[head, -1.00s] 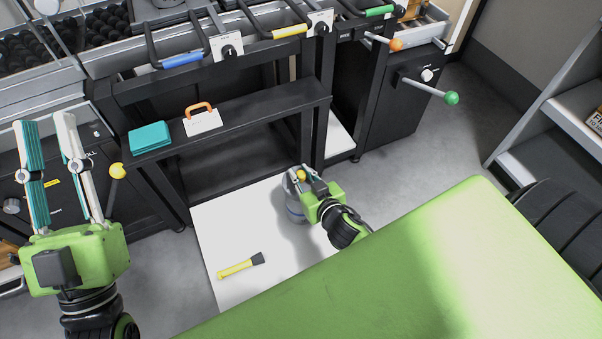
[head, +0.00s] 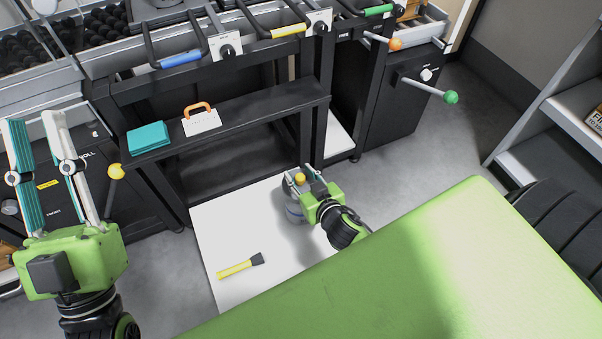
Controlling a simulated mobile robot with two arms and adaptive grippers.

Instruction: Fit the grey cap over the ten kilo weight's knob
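A grey cylindrical weight (head: 294,213) stands upright on the white board on the floor, partly hidden by my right gripper. A yellow-orange knob (head: 299,179) shows at its top. My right gripper (head: 300,174) is at the top of the weight, with its fingertips close around the knob; whether they touch it or press on anything is too small to tell. I cannot make out a separate grey cap. My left gripper (head: 34,122) is raised at the left, its two long fingers apart, empty and far from the weight.
A yellow-handled tool with a dark end (head: 240,266) lies on the white board (head: 225,225). The black bench shelf (head: 260,112) behind holds a teal block (head: 149,138) and a white card with an orange handle (head: 202,122). A large green surface (head: 430,270) fills the front right.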

